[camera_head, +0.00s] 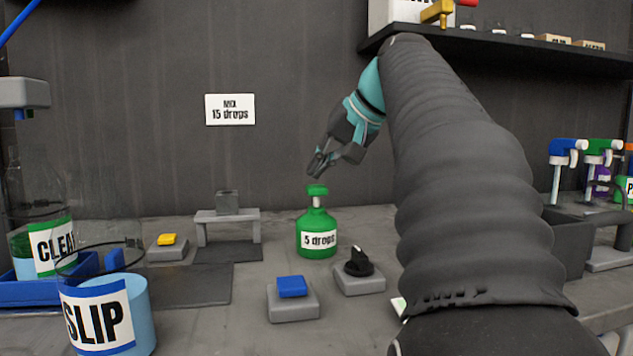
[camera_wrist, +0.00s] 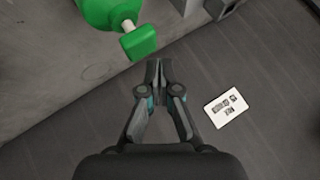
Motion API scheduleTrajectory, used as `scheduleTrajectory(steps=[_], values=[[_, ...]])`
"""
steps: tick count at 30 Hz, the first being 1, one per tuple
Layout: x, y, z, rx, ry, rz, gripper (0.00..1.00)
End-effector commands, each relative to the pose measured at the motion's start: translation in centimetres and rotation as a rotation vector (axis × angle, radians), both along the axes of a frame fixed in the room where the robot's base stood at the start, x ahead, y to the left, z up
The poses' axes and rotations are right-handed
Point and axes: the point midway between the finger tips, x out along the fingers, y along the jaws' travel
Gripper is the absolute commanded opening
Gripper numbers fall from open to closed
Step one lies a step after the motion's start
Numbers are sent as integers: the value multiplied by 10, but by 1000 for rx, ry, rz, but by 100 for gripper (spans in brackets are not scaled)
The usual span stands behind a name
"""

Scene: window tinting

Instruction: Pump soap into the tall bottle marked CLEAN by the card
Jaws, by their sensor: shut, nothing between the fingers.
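The card (camera_head: 230,110) on the back wall reads "MIX 15 drops"; it also shows in the wrist view (camera_wrist: 227,108). A green soap pump bottle (camera_head: 317,238) marked "5 drops" stands upright on the bench, its pump head (camera_wrist: 139,42) raised on a white stem. My gripper (camera_head: 316,176) is shut and empty just above the pump head in the head view. In the wrist view its fingertips (camera_wrist: 158,62) lie beside the head, apart from it.
A clear SLIP container (camera_head: 105,315) with light blue contents stands at the front left. Yellow (camera_head: 167,240) and blue (camera_head: 291,287) buttons and a black knob (camera_head: 359,262) sit on grey blocks. A small grey stand (camera_head: 228,215) is left of the pump. Spray bottles stand at right.

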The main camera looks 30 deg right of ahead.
Motion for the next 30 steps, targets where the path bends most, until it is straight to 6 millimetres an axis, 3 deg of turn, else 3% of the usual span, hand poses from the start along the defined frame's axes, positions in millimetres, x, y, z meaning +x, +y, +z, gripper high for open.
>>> scheduleTrajectory(steps=[8, 24, 30], values=[[0, 0, 3, 0, -1, -1, 0], [0, 0, 46, -1, -2, 0, 0], [0, 0, 50, 0, -1, -1, 0]])
